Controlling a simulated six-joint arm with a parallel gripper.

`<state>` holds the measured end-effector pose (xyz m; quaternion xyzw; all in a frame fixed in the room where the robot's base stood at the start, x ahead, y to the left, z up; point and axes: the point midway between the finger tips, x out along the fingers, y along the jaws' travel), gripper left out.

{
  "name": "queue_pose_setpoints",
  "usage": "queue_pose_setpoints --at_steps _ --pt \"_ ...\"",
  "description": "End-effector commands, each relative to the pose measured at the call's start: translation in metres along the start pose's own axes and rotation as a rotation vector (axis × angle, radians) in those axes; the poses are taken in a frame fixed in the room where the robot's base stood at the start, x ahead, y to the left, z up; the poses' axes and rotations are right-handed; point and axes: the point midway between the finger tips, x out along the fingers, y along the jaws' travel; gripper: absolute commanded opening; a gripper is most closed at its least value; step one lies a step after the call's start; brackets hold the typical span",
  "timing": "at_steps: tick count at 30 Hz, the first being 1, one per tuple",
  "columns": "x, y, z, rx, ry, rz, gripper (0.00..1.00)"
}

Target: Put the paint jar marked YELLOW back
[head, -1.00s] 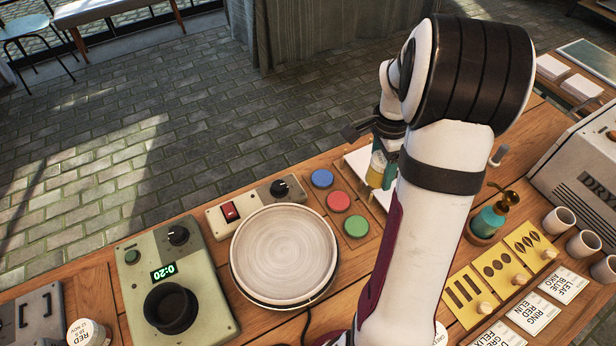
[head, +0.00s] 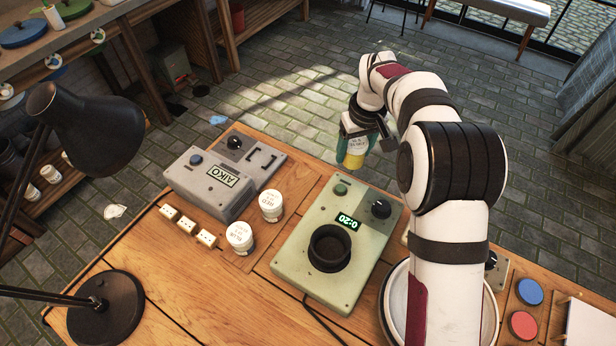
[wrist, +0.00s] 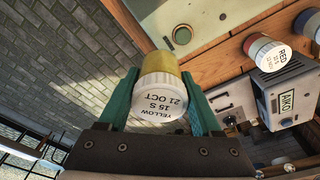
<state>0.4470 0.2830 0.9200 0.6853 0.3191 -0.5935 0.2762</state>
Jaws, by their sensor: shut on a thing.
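The YELLOW paint jar (head: 356,153) has a white lid and a yellow body. My gripper (head: 353,148) is shut on it, teal fingers on either side, and holds it in the air beyond the far edge of the green device. In the wrist view the jar's lid (wrist: 160,97) faces the camera and reads YELLOW, 15 S, 21 OCT. The fingers (wrist: 157,82) flank it. A RED jar (head: 271,205) and a BLUE jar (head: 239,238) stand on the wooden table beside the grey AIKO box; the red one also shows in the wrist view (wrist: 276,57).
The green device (head: 305,277) with a black cup and a 0:20 display stands mid-table. The grey AIKO box (head: 213,180) and small white blocks (head: 187,226) are left. A black lamp (head: 106,307) stands front left. Bare wood lies right of the two jars.

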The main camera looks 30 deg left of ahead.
Motion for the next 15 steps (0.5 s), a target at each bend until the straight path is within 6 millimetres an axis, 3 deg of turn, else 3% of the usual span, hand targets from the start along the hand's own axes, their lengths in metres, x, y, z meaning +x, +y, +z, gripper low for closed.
queue_pose_setpoints --at_steps 5,15 --pt "0.009 -0.029 -0.015 -0.093 0.003 -0.014 0.00" --pt "0.073 -0.106 -0.061 -0.092 0.003 -0.013 0.00"
